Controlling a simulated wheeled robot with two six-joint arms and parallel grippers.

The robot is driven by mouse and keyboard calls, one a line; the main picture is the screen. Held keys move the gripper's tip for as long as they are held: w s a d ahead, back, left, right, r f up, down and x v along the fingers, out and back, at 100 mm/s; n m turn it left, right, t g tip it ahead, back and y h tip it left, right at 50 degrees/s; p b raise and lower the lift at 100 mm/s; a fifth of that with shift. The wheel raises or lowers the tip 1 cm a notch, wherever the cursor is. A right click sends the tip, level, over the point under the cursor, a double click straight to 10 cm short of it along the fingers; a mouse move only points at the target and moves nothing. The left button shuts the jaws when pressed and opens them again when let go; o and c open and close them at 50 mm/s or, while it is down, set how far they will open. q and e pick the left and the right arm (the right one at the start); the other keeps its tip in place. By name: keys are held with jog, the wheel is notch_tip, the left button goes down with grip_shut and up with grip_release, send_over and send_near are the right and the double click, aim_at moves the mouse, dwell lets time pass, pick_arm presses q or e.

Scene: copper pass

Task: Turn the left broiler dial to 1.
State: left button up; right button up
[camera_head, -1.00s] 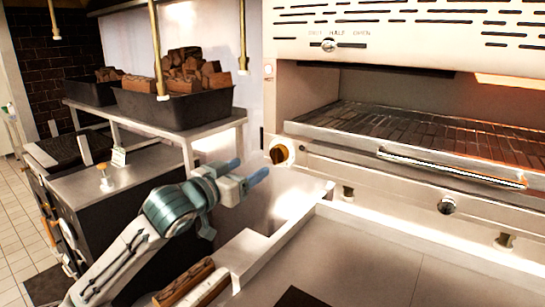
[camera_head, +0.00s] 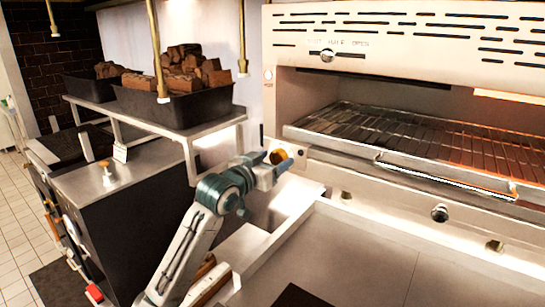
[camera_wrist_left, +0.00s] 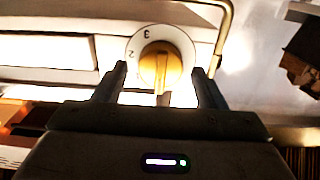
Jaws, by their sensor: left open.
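The left broiler dial (camera_head: 278,156) is at the lower left of the broiler front, partly behind my gripper. In the left wrist view the dial's orange-yellow knob (camera_wrist_left: 160,66) sits on a white disc with a 3 and a 2 showing at its upper left. My left gripper (camera_head: 272,172) is at the dial, its jaws open. In the left wrist view its two fingers (camera_wrist_left: 160,84) stand on either side of the knob, with gaps between them and it. My right gripper is in neither view.
The broiler (camera_head: 400,175) has a grill rack (camera_head: 440,140), a front bar handle (camera_head: 445,178) and another knob (camera_head: 439,213) to the right. A steel counter (camera_head: 360,255) lies below. A shelf (camera_head: 222,121) with black bins of wood (camera_head: 175,108) stands at left.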

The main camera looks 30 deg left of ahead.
pick_arm(q)
jog(key=c, duration=1)
jog(key=m, duration=0.4)
jog(key=shift+d+p, duration=0.1)
jog(key=shift+p, duration=0.3)
jog(key=m, duration=0.3)
jog(key=shift+d+m, duration=0.1)
jog(key=shift+m, duration=1.2)
